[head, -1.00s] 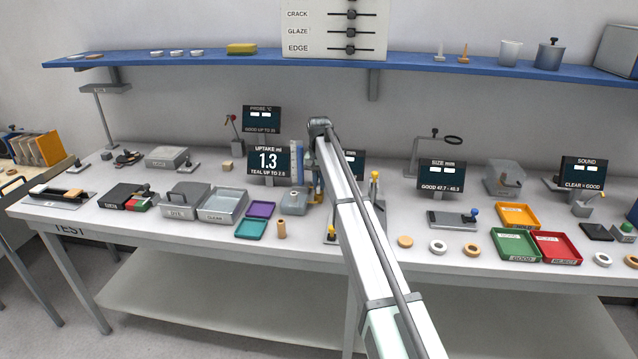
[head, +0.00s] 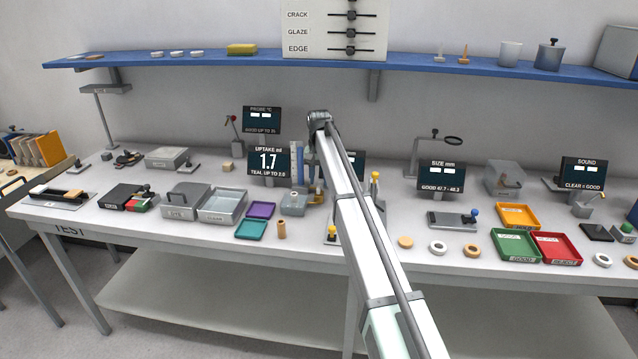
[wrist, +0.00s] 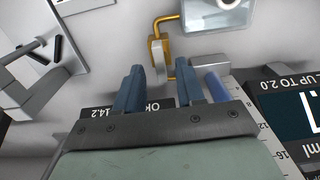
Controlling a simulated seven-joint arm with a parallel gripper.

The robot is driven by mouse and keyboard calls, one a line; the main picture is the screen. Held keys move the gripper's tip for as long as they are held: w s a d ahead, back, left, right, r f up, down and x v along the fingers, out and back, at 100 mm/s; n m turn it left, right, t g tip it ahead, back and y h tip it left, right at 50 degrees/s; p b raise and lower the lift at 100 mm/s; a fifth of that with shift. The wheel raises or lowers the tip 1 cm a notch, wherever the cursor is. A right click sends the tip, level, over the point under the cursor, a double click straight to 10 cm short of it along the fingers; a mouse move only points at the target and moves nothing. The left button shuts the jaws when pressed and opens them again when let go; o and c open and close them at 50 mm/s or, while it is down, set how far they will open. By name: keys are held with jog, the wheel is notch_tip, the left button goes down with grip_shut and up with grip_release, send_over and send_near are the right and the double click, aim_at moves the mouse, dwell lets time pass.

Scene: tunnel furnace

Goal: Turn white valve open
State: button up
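In the wrist view my gripper (wrist: 160,66) has two blue fingers spread apart, with nothing clamped between them. A small whitish upright piece (wrist: 155,50), which looks like the white valve, stands by a yellow bent pipe (wrist: 168,22), just beyond and between the fingertips. I cannot tell whether a finger touches it. In the head view the grey station with the clear basin (head: 294,201) and yellow pipe is beside my arm, which hides the gripper and the valve. The uptake display (head: 269,162) reads 1.7 ml, with "teal up to 2.0" below.
A blue graduated column (wrist: 217,88) stands close to the right finger, with the display beyond it. A blue shelf (head: 230,62) runs above the bench.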

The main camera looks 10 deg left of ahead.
aim_at(319, 185)
notch_tip(319, 185, up, 12)
jog(key=shift+f, duration=0.25)
jog(key=shift+a, duration=0.1)
